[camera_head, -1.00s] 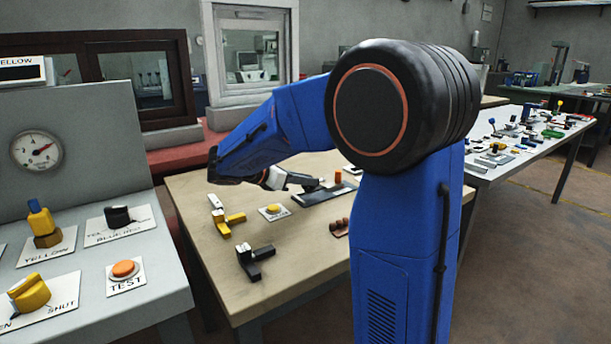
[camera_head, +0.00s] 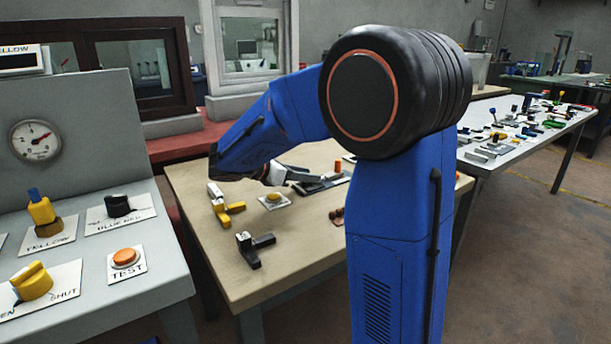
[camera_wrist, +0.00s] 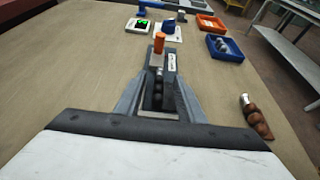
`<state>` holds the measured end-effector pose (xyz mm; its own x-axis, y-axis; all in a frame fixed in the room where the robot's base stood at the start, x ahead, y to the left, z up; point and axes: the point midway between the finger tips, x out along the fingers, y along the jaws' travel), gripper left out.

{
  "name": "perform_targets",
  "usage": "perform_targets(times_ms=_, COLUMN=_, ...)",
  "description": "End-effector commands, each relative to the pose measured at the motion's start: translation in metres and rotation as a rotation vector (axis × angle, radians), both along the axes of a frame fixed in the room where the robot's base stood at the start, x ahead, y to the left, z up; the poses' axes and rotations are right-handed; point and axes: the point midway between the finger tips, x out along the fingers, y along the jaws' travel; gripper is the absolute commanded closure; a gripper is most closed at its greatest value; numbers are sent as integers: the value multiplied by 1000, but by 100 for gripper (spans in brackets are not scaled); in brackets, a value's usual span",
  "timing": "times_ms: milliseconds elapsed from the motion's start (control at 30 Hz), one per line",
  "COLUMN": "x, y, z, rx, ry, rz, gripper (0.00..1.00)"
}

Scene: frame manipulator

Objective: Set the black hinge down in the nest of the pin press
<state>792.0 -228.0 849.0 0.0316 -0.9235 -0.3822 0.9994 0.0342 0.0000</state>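The pin press has a long dark base (camera_wrist: 166,62) and an orange knob (camera_wrist: 159,42), ahead of my gripper in the wrist view. In the head view its dark plate (camera_head: 328,182) lies beside and partly behind my gripper (camera_head: 303,174). The black hinge (camera_wrist: 157,96), a row of dark rounded knuckles with a pale metal end, is between my gripper's two fingers (camera_wrist: 160,88), which appear closed on it. It is lined up with the press base. The fingers hide part of the base, and I cannot tell whether the hinge touches the nest.
Blue (camera_wrist: 224,47) and orange (camera_wrist: 211,25) trays stand at the far right. Bare tabletop lies left.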

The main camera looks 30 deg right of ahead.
Motion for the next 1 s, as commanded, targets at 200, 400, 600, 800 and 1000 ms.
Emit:
perform_targets(times_ms=200, x=0, y=0, z=0, rx=0, ry=0, rz=0, gripper=65)
perform_targets(times_ms=400, x=0, y=13, z=5, rx=0, ry=-1, rz=3, gripper=65)
perform_targets(times_ms=600, x=-1, y=44, z=18, rx=0, ry=-1, rz=3, gripper=65)
perform_targets(times_ms=800, x=-2, y=79, z=32, rx=0, ry=-1, rz=3, gripper=65)
perform_targets(times_ms=1000, x=-3, y=115, z=47, rx=1, ry=-1, rz=4, gripper=65)
